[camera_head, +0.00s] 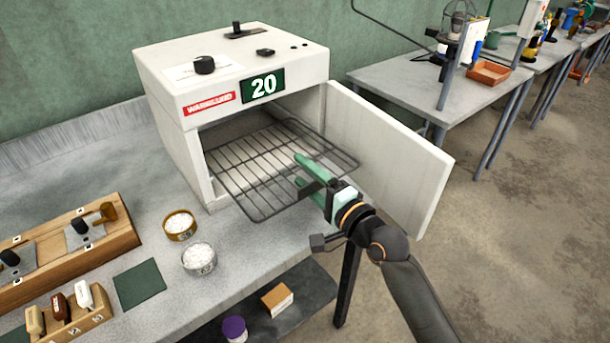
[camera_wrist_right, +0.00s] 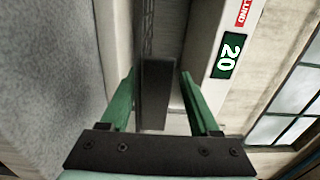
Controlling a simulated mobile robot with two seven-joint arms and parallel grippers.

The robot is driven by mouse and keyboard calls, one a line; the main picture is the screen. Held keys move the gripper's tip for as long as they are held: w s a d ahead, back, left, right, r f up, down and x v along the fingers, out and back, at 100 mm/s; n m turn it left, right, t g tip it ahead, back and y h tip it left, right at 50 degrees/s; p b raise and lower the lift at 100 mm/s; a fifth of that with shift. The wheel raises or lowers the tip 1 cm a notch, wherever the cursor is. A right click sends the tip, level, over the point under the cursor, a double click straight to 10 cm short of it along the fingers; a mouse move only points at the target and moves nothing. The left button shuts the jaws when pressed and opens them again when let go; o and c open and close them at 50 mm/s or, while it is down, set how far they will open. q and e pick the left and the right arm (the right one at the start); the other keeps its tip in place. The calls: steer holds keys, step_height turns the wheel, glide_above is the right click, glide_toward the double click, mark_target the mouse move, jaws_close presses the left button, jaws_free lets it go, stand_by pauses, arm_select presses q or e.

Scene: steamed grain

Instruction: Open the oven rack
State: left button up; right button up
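The white oven (camera_head: 160,75) stands on the bench with its door (camera_head: 390,150) swung open to the right. Its wire rack (camera_head: 240,160) sticks partly out of the front of the chamber. My right gripper (camera_head: 298,170) is at the rack's front right part, its green fingers pointing toward the chamber. In the right wrist view, the fingers (camera_wrist_right: 157,74) are spread apart. A dark flat piece (camera_wrist_right: 154,100), seemingly part of the rack, shows between them with gaps on both sides. My left gripper is not in view.
Two small bowls of white grains, one brown-rimmed (camera_head: 180,225) and one pale (camera_head: 199,258), stand on the bench before the oven. A wooden block with tools (camera_head: 70,245) is at left. A lower shelf (camera_head: 262,312) holds a box and a purple-lidded jar.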

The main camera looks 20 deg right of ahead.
steer(key=shift+s+f, duration=0.1)
steer(key=shift+f, duration=0.05)
steer(key=shift+s+d+f, duration=0.1)
steer(key=shift+s, duration=0.2)
steer(key=v, duration=1.1)
steer(key=shift+s+r+b, duration=0.3)
steer(key=shift+s+b, duration=0.05)
steer(key=shift+b, duration=0.05)
steer(key=shift+d, duration=0.15)
steer(key=s+a+f+n+g+h+p, duration=0.1)
steer(key=s+f+n, duration=0.3)
steer(key=f, duration=0.4)
steer(key=s+a+f+n+g+h+p, duration=0.1)
steer(key=s+f+n+g+p, duration=0.2)
steer(key=f+n, duration=0.3)
steer(key=s+a+f+n+g+h+p, duration=0.1)
steer(key=s+f+n+g+p, duration=0.1)
steer(key=s+f+n, duration=0.4)
step_height(320, 180, down, 5)
steer(key=shift+a+r+g+h, duration=0.1)
steer(key=shift+a+g+h, duration=0.3)
steer(key=shift+g, duration=0.5)
